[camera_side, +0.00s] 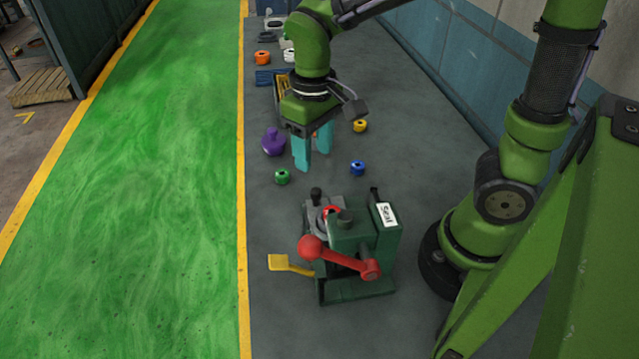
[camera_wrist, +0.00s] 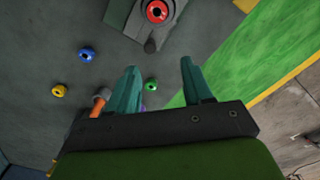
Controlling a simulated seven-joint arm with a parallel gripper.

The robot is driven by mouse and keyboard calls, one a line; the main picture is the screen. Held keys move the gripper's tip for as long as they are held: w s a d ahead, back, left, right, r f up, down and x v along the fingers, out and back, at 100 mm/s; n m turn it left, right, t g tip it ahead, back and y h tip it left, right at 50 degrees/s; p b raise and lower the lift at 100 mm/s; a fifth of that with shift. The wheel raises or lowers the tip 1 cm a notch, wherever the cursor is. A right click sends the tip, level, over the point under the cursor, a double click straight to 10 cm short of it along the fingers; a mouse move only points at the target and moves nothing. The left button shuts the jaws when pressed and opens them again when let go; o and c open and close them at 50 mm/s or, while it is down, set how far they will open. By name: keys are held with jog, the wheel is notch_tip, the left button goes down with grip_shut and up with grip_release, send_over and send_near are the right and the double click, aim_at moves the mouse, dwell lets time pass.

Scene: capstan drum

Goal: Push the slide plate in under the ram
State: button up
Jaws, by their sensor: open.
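The green press (camera_side: 358,262) stands at the front of the grey bench, with a "Seal" label, a red-balled lever (camera_side: 312,248) and a dark ram (camera_side: 345,217) on top. The grey slide plate (camera_side: 312,214) sticks out of its far side, with a dark upright knob (camera_side: 316,194) at its outer end. A red ring (camera_side: 331,211) sits on the plate beside the ram; the wrist view shows it at the top edge (camera_wrist: 157,12), with the knob (camera_wrist: 150,46) nearer. My gripper (camera_side: 312,159) is open and empty, fingers down, beyond the knob and apart from it.
A green ring (camera_side: 282,177), blue ring (camera_side: 357,168), yellow ring (camera_side: 360,125) and purple knobbed piece (camera_side: 273,142) lie around my gripper. A yellow tab (camera_side: 291,265) juts from the press's left. An orange ring (camera_side: 262,57) and a blue tray (camera_side: 268,77) are at the back.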

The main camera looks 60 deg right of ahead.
jog(key=w+d+f, duration=0.3)
jog(key=w+d, duration=0.3)
jog(key=m, duration=0.2)
send_over(317, 178)
notch_tip(317, 178, down, 3)
jog(key=shift+n, duration=0.3)
notch_tip(317, 178, down, 10)
jog(key=shift+w+r, duration=0.2)
notch_tip(317, 178, up, 13)
jog(key=shift+w+a, duration=0.15)
jog(key=shift+a, duration=0.1)
